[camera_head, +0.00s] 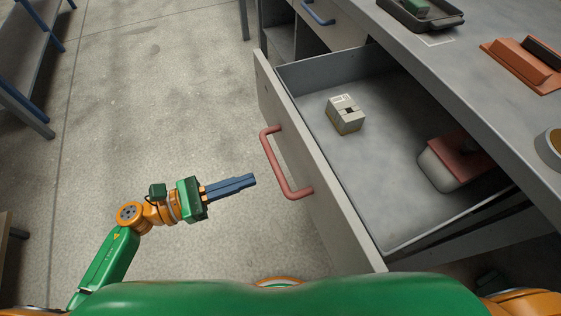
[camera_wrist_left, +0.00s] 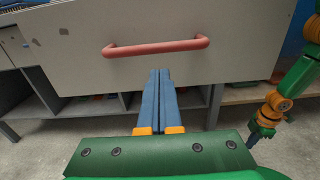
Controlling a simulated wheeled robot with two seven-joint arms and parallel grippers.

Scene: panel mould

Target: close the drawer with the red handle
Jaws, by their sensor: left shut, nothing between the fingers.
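The drawer (camera_head: 330,205) with the red handle (camera_head: 285,165) stands pulled out of the workbench, its inside showing in the head view. In the left wrist view the red handle (camera_wrist_left: 156,47) runs across the grey drawer front (camera_wrist_left: 230,65). My left gripper (camera_head: 252,181) is shut and empty, its blue fingers pointing at the drawer front. It is a little left of the handle in the head view, apart from it. In the left wrist view its fingertips (camera_wrist_left: 160,71) show just below the handle. My right gripper (camera_wrist_left: 262,132) shows only partly at the right; its fingers are unclear.
A small box (camera_head: 345,115) and a container with a red lid (camera_head: 450,165) are in the drawer. On the worktop (camera_head: 440,75) are a dark tray (camera_head: 440,20), a red-orange object (camera_head: 520,65) and a roll (camera_head: 550,147). The floor (camera_head: 150,90) left of the drawer is clear.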

